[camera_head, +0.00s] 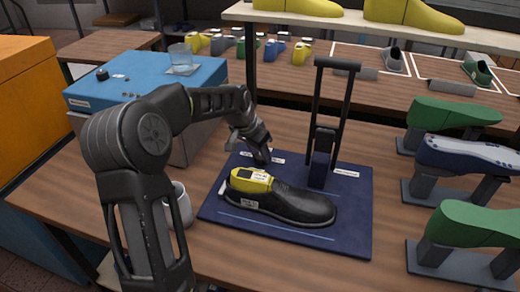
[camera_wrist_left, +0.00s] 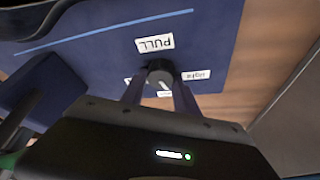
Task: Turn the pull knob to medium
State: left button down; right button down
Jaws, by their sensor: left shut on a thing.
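The pull knob (camera_wrist_left: 160,72) is a small dark round knob with a pale pointer line, on the blue board (camera_wrist_left: 205,35). A "PULL" label (camera_wrist_left: 154,42) is on one side of it, a "light" label (camera_wrist_left: 196,75) to its right. Another label at left is partly hidden. My left gripper (camera_wrist_left: 160,98) is shut on the knob, a finger on each side. In the head view the left gripper (camera_head: 262,158) reaches down to the board's back left, and the knob is hidden there. My right gripper is not in view.
A black shoe with a yellow last (camera_head: 270,196) lies on the board in front of the gripper. A black upright lever frame (camera_head: 338,68) stands to its right. A pale cup (camera_head: 180,210) is at left. Green and blue lasts on stands (camera_head: 460,218) fill the right side.

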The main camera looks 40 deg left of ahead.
pick_arm(q)
jog(key=shift+m+h, duration=0.7)
jog(key=shift+m, duration=0.9)
jog(key=c, duration=0.9)
grip_release()
jog(key=shift+g, duration=0.3)
jog(key=shift+v, duration=3.95)
